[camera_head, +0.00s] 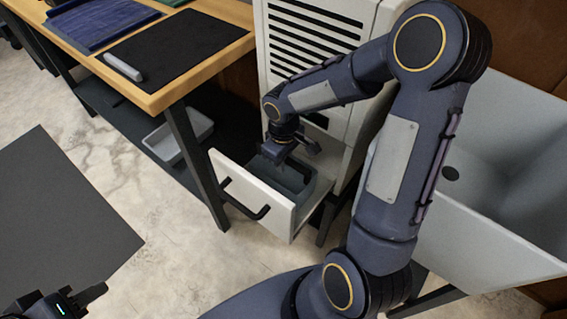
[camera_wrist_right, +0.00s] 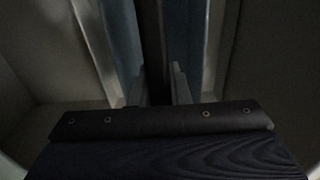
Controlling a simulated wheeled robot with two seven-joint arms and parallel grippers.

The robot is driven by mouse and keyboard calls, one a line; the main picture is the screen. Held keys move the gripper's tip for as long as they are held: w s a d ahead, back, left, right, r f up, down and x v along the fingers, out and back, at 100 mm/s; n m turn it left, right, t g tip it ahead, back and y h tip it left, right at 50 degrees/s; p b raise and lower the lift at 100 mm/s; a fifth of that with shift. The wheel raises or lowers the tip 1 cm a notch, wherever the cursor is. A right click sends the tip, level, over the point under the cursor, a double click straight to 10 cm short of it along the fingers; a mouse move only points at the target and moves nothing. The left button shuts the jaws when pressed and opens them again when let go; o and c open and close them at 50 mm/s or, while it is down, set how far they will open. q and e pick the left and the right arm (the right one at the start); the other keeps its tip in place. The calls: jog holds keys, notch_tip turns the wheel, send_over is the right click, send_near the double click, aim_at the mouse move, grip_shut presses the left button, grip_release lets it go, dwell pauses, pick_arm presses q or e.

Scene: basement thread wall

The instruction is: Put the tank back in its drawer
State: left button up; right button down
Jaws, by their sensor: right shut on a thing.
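The drawer (camera_head: 250,197) is pulled open from the pale cabinet and has a black bar handle on its front. The blue-grey tank (camera_head: 285,178) sits inside the drawer, partly hidden by my right gripper (camera_head: 290,156). In the right wrist view, the tank's bluish walls (camera_wrist_right: 124,38) lie either side of a dark bar (camera_wrist_right: 152,45), and my right gripper's fingers (camera_wrist_right: 155,88) are closed on that bar. Whether the tank rests fully on the drawer floor is hidden. My left gripper (camera_head: 88,296) is at the bottom left, away from the drawer; its jaw opening is unclear.
A pale cabinet (camera_head: 318,22) with slatted vents holds the drawer. A large grey sink (camera_head: 500,235) stands at right. A wooden bench (camera_head: 170,88) with a black mat (camera_head: 180,48) is at upper left, with a grey tray (camera_head: 165,145) beneath. Floor (camera_head: 180,235) before the drawer is clear.

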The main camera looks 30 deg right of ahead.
jog(key=shift+r, duration=0.1)
jog(key=shift+f, duration=0.25)
jog(key=c, duration=1.4)
grip_release()
jog(key=shift+r, duration=0.1)
jog(key=shift+o, duration=0.2)
jog(key=shift+r, duration=0.2)
notch_tip(320, 180, up, 12)
jog(key=p, duration=0.4)
